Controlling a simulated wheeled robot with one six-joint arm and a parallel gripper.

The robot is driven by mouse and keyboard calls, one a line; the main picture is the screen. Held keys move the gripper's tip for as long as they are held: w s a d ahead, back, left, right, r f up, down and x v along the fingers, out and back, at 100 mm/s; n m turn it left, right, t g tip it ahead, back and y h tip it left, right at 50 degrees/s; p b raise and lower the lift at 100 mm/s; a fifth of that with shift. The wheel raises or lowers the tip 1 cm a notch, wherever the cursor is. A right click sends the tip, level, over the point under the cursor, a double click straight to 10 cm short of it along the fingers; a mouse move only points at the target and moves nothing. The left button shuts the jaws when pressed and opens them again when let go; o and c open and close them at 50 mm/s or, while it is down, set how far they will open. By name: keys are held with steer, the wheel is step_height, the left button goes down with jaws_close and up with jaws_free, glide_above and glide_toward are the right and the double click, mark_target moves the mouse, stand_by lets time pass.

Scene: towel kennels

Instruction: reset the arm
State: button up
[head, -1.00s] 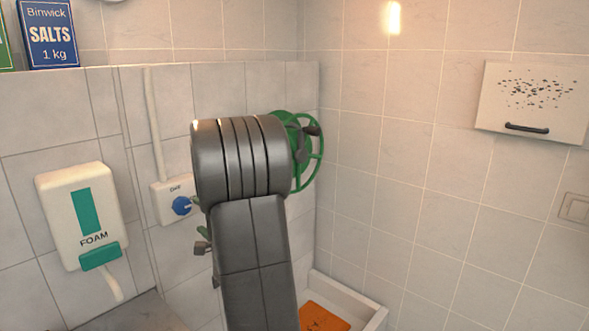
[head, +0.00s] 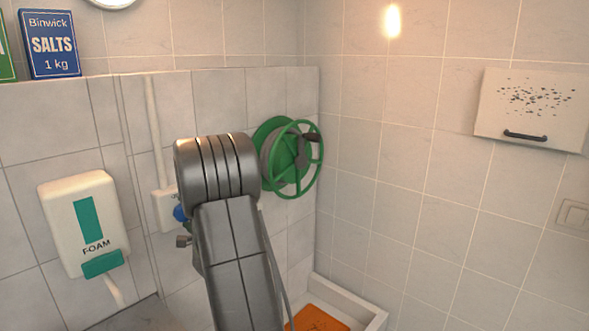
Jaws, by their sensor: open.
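My arm's dark grey links (head: 225,200) rise through the middle of the head view, with the rounded elbow near the wall. My gripper is not in view. The arm hides part of the dial box (head: 165,208) on the left wall, and only a bit of its blue knob shows.
A green hose reel (head: 289,157) hangs on the wall just right of my arm. A foam dispenser (head: 75,210) is on the left wall. A blue salts box (head: 49,42) stands on the ledge. An orange mat (head: 320,319) lies in a white tray (head: 352,297). A handled cabinet (head: 530,108) is at right.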

steer(key=shift+s+r+n+b, duration=0.1)
steer(key=shift+n+b, duration=0.45)
steer(key=shift+n, duration=2.4)
steer(key=shift+s+r+n+b, duration=0.15)
steer(key=shift+n+b, duration=0.35)
steer(key=shift+n, duration=2.4)
steer(key=shift+s+n+b, duration=0.1)
steer(key=shift+n+b, duration=0.45)
steer(key=shift+n, duration=2.4)
